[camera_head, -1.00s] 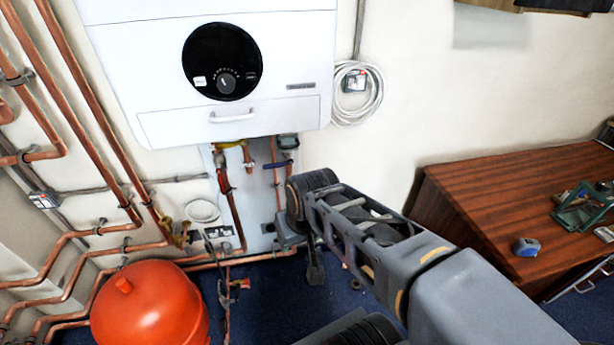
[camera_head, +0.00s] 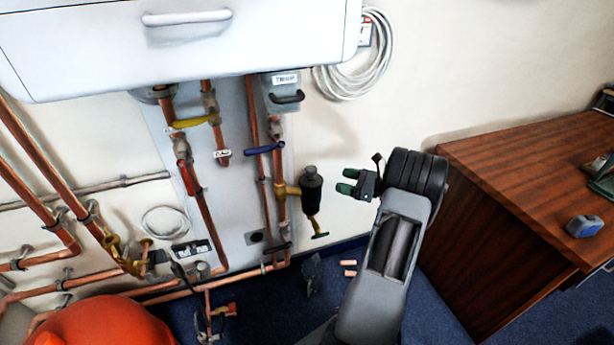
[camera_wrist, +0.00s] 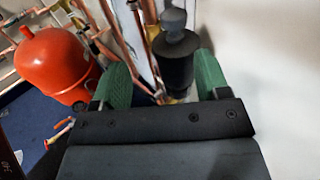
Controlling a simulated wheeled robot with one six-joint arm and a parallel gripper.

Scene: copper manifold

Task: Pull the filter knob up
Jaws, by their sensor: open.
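The filter (camera_head: 311,188) is a black cylinder with a knob (camera_head: 310,171) on top, mounted on the copper pipework right of the grey panel. My gripper (camera_head: 345,181) has green fingertips and is to the right of the filter, apart from it in the head view. In the wrist view my gripper (camera_wrist: 163,80) is open, with the filter (camera_wrist: 177,62) appearing between and beyond its two green fingers. The knob (camera_wrist: 174,22) shows at the filter's top. Nothing is held.
The white boiler (camera_head: 180,50) hangs above the pipes. A blue-handled valve (camera_head: 264,149) is left of the filter. A red tank (camera_head: 105,325) stands at lower left. A wooden desk (camera_head: 510,210) is at right. The wall between filter and desk is mostly clear.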

